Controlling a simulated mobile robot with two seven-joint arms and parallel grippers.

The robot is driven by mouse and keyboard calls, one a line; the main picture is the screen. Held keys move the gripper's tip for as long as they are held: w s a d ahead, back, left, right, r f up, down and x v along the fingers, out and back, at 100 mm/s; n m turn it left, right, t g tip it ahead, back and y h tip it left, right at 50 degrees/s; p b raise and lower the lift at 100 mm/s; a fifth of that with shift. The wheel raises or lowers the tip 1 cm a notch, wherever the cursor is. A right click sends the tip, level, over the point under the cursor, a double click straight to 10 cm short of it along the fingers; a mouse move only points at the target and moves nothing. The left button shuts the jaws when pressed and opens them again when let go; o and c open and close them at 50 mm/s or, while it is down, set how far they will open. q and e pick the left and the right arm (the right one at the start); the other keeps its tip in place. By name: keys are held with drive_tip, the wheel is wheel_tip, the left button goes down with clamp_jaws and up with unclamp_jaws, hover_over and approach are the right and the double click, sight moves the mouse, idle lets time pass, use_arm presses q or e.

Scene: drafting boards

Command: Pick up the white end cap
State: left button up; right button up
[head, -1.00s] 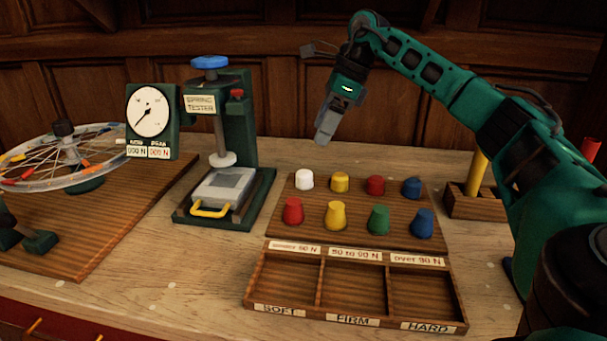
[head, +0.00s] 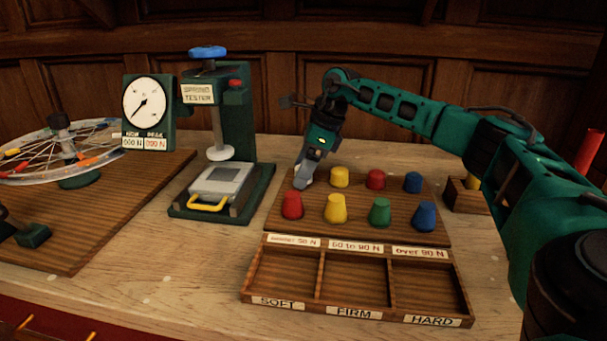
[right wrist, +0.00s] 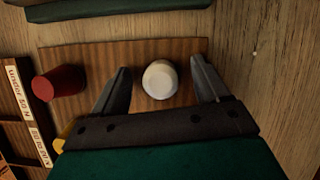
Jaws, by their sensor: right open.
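The white end cap (right wrist: 160,80) stands on the brown wooden board (right wrist: 130,56) in the right wrist view, between the two spread fingers of my right gripper (right wrist: 163,82). Bare gaps show on both sides of it, so the fingers look apart from it. In the head view my right gripper (head: 302,179) reaches down over the back left corner of the board and hides most or all of the white cap. My left gripper is not in view.
A red cap (head: 292,205) stands just in front of my right gripper, and a yellow cap (head: 339,177) to its right. More coloured caps stand further right. The spring tester (head: 238,120) stands to the left. A three-part sorting tray (head: 322,280) lies in front.

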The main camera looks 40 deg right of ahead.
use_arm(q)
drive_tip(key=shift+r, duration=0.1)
use_arm(e)
drive_tip(key=shift+c, duration=0.2)
drive_tip(key=c, duration=1.1)
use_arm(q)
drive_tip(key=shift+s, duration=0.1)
use_arm(e)
drive_tip(key=shift+r, duration=0.1)
use_arm(q)
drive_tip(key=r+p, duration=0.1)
drive_tip(key=p, duration=0.1)
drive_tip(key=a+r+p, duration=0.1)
drive_tip(key=p, duration=0.1)
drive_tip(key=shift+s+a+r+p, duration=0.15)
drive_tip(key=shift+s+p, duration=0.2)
use_arm(e)
wheel_tip(320, 180, up, 20)
